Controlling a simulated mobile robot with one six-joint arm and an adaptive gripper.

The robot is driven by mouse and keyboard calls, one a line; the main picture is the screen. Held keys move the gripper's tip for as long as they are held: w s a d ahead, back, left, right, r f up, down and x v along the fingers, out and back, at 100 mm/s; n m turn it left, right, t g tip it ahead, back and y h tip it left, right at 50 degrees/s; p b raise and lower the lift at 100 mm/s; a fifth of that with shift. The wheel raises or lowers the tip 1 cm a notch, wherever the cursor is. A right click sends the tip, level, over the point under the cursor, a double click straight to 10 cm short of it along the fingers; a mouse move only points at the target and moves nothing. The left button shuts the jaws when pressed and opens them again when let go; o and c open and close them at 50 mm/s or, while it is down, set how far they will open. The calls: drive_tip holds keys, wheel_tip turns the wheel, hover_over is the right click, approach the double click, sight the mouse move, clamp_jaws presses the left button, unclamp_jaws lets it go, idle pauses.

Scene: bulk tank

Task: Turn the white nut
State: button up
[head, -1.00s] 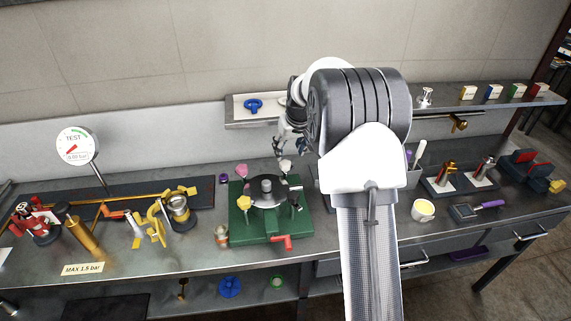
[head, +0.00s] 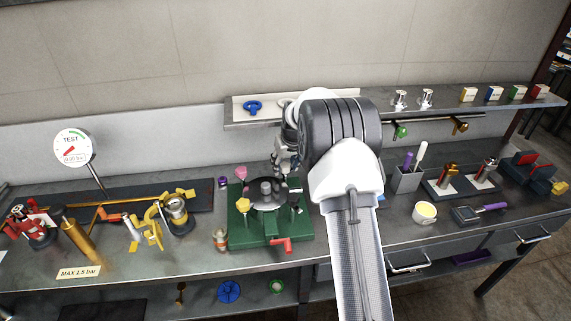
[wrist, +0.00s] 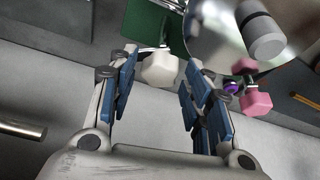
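The white nut (wrist: 160,68) is a faceted knob on a short metal stud at the edge of the green fixture. In the wrist view it lies between the two blue-padded fingers of my gripper (wrist: 163,72), nearer the left finger, with a visible gap to the right one. My gripper is open. In the head view my gripper (head: 283,163) is at the back right of the green fixture (head: 240,236) and hides the white nut. A round steel lid (wrist: 222,30) with a central grey knob sits beside the nut.
A pink nut (wrist: 255,102) is just right of my right finger in the wrist view. A yellow nut (head: 243,207) and a red handle (head: 281,244) are at the fixture's front. A shelf (head: 240,125) runs behind. Brass fittings (head: 82,240) stand to the left.

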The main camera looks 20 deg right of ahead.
drive_tip(key=c, duration=0.8)
drive_tip(key=m+h+p, duration=0.1)
drive_tip(key=m, duration=0.2)
drive_tip(key=shift+a, duration=0.15)
drive_tip(key=m, duration=0.1)
drive_tip(key=m+h, duration=0.1)
drive_tip(key=m, duration=0.1)
drive_tip(key=shift+w+f+m+g+h, duration=0.1)
drive_tip(key=shift+w+m+g+h, duration=0.05)
drive_tip(key=shift+m+g+h, duration=0.2)
drive_tip(key=m+g+b, duration=0.1)
drive_tip(key=m, duration=0.2)
drive_tip(key=shift+a+m+h, duration=0.1)
drive_tip(key=shift+m+h, duration=0.15)
drive_tip(key=shift+h, duration=0.1)
drive_tip(key=shift+w+m+g+p, duration=0.1)
drive_tip(key=shift+m+g+p, duration=0.5)
drive_tip(key=shift+m, duration=1.2)
drive_tip(key=shift+h, duration=0.3)
